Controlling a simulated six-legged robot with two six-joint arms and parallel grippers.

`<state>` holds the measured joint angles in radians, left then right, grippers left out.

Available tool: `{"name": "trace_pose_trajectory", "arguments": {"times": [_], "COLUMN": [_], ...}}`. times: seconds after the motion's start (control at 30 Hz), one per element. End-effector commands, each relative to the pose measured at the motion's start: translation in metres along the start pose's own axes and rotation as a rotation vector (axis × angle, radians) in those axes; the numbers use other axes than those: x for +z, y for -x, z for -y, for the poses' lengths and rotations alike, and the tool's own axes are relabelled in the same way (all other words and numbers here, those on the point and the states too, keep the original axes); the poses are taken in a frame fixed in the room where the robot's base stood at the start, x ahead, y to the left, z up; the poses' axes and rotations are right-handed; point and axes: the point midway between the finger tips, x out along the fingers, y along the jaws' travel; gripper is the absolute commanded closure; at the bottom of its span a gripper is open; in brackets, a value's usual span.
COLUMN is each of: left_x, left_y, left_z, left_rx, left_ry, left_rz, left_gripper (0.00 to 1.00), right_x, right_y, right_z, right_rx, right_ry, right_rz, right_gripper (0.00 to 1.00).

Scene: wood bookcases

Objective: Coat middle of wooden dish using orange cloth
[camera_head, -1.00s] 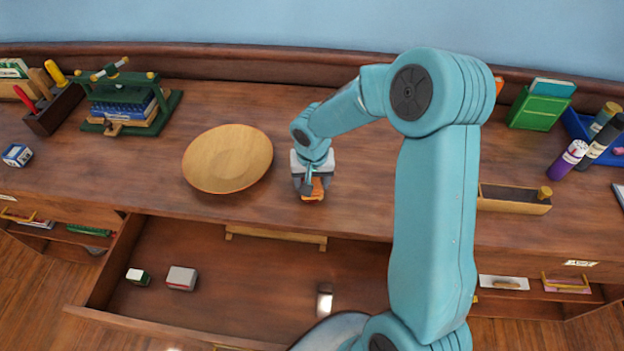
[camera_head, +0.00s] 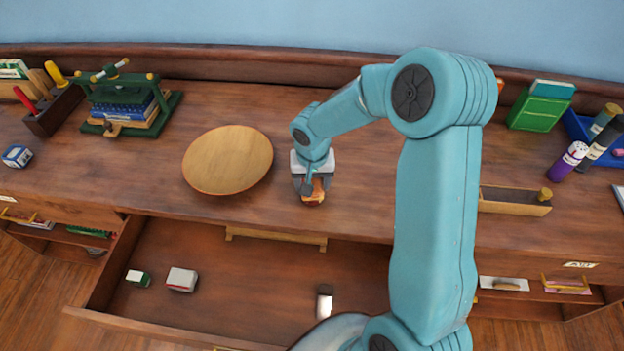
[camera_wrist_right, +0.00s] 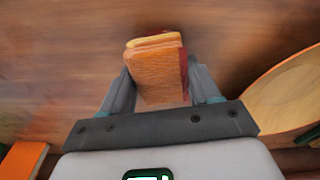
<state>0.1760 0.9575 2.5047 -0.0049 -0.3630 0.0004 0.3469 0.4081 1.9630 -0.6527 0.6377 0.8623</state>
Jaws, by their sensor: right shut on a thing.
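The wooden dish (camera_head: 228,160) is a round, shallow, light-wood plate lying on the desk top, left of my right gripper (camera_head: 313,188). Its rim also shows at the right of the right wrist view (camera_wrist_right: 290,95). My right gripper is shut on the orange cloth (camera_wrist_right: 157,72), a folded block with a dark red edge, held between its fingers. In the head view the cloth (camera_head: 314,195) shows just below the fingers, near the desk's front edge. I cannot tell whether it touches the desk. My left gripper is not in view.
An open drawer (camera_head: 225,290) juts out below, with small boxes inside. A green book press (camera_head: 125,105) stands back left. At the right are a wooden box (camera_head: 512,200), a green box (camera_head: 538,110) and dark bottles (camera_head: 600,140). The desk between dish and gripper is clear.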

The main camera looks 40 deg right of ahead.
Motion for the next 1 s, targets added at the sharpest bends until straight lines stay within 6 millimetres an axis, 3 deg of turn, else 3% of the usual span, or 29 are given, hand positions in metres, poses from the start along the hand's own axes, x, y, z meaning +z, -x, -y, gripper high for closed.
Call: {"name": "trace_pose_trajectory", "arguments": {"times": [0.6,1.0], "left_x": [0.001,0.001], "left_y": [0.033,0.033], "left_z": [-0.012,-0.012], "left_rx": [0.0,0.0], "left_ry": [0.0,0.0], "left_rz": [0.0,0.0], "left_gripper": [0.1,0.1], "right_x": [-0.009,-0.009], "right_y": [0.06,0.063], "right_z": [0.0,0.0], "right_rx": [-0.003,-0.003], "right_ry": [-0.001,0.0], "right_rz": [-0.008,-0.007], "right_gripper": [0.63,0.63]}}
